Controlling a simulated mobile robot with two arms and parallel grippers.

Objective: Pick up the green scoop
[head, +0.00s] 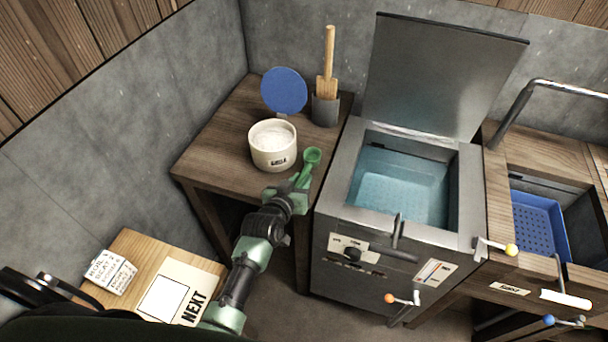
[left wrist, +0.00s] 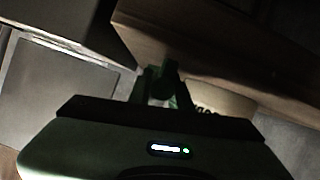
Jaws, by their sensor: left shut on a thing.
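The green scoop (head: 311,158) shows at the right front of the wooden side table (head: 222,139), its bowl end up beyond my fingers. My left gripper (head: 300,182) is shut on its handle near the table's front right edge. In the left wrist view the fingers (left wrist: 160,88) are close together around a dark green part, but the picture is dark. I cannot tell whether the scoop touches the table. A white pot (head: 273,146) of white powder stands just left of the scoop. My right gripper is not in view.
A blue round lid (head: 284,91) and a grey holder (head: 325,110) with a wooden paddle (head: 328,62) stand behind the pot. An open water tank (head: 400,190) stands close to the right. A blue perforated basket (head: 538,226) sits farther right. A low board (head: 131,254) lies front left.

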